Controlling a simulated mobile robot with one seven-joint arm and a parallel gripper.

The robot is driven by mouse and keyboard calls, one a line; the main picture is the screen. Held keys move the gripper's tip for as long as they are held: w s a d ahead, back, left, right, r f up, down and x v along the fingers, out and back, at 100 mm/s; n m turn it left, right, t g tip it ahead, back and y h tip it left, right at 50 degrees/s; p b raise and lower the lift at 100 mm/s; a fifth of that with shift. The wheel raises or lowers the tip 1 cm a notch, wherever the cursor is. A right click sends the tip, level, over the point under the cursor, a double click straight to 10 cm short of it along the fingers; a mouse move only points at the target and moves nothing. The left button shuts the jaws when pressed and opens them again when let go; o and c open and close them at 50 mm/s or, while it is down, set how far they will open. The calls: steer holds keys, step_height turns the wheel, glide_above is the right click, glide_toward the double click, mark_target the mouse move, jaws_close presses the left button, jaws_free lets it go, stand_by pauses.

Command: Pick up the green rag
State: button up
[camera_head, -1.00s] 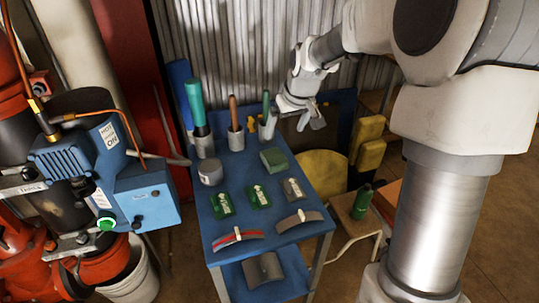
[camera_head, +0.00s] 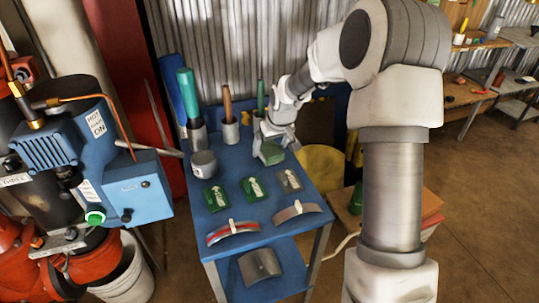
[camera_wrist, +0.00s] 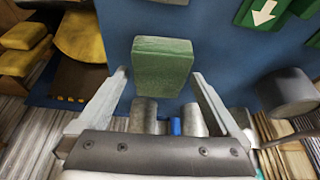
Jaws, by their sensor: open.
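The green rag (camera_head: 270,153) is a folded, block-like pad lying on the blue table (camera_head: 232,177) near its back right edge. In the wrist view the rag (camera_wrist: 163,65) shows ahead of my fingers, centred between them. My gripper (camera_head: 274,140) is just behind and above the rag in the head view, partly overlapping it. In the wrist view its two fingers are spread wide (camera_wrist: 160,78), with nothing held. Whether the fingertips reach down beside the rag cannot be told.
Holders with a teal tube (camera_head: 187,92) and brown and green handles stand along the back. A grey can (camera_head: 204,164) is left of the rag. Green arrow tags (camera_head: 217,197) and curved pieces (camera_head: 297,211) lie in front. A blue valve machine (camera_head: 130,185) stands left.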

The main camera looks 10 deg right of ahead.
mark_target(268, 145)
steer(key=shift+w+f, duration=0.2)
steer(key=shift+f, duration=0.2)
steer(key=c, duration=1.2)
steer(key=shift+r, duration=0.1)
step_height(268, 145, up, 5)
steer(key=shift+f+p, duration=0.15)
steer(key=shift+p, duration=0.65)
steer(key=s+d+r, duration=0.2)
steer(key=d, duration=0.1)
steer(key=s+d+r+p, duration=0.1)
steer(key=s+d+r, duration=0.1)
steer(key=d, duration=0.1)
steer(key=s+d+r+p, duration=0.1)
steer(key=s+d+r, duration=0.1)
steer(key=d, duration=0.2)
steer(key=shift+r, duration=0.15)
